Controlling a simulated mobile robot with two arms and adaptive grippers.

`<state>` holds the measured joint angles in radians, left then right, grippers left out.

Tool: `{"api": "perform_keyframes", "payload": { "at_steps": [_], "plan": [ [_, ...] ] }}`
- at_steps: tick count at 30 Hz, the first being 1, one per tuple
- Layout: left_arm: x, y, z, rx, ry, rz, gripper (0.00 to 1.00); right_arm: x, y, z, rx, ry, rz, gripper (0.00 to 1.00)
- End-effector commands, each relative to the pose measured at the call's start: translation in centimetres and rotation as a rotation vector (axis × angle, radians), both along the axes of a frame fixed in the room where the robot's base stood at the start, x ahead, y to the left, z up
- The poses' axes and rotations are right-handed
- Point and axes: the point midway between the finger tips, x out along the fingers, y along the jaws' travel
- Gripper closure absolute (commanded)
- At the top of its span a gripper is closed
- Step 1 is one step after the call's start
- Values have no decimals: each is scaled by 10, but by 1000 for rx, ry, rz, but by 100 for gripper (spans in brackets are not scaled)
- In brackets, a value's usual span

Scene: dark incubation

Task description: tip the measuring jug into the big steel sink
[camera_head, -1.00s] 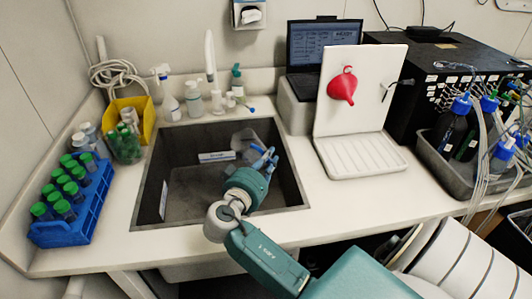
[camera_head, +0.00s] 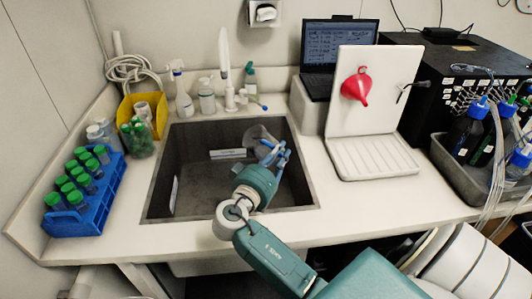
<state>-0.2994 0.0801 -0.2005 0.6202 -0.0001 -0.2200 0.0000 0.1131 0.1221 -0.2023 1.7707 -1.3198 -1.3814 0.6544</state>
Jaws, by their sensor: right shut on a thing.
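The big steel sink (camera_head: 195,180) is set into the white counter at centre left, with a dark grey basin. My right gripper (camera_head: 272,152) reaches over the right part of the sink from the front. Its blue fingers are shut on the clear measuring jug (camera_head: 257,135), which is over the sink's back right part. The jug looks tilted, but its see-through wall makes the exact angle and any contents hard to tell. Part of the jug is hidden behind the fingers. My left gripper is not in view.
A blue rack (camera_head: 85,212) of green-capped tubes and a yellow bin (camera_head: 128,108) stand left of the sink. Bottles (camera_head: 207,97) and the tap (camera_head: 224,60) line the back. A white drying board (camera_head: 372,158) with a red funnel (camera_head: 356,87) stands at right.

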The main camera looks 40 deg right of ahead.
Motion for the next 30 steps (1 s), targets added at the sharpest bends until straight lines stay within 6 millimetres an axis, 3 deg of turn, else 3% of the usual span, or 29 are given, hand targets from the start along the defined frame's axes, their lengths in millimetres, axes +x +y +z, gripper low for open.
{"api": "perform_keyframes", "payload": {
  "at_steps": [30],
  "plan": [
    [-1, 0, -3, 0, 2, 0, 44, 1, 2, 17, -138, 82, 0, 100]
  ]
}}
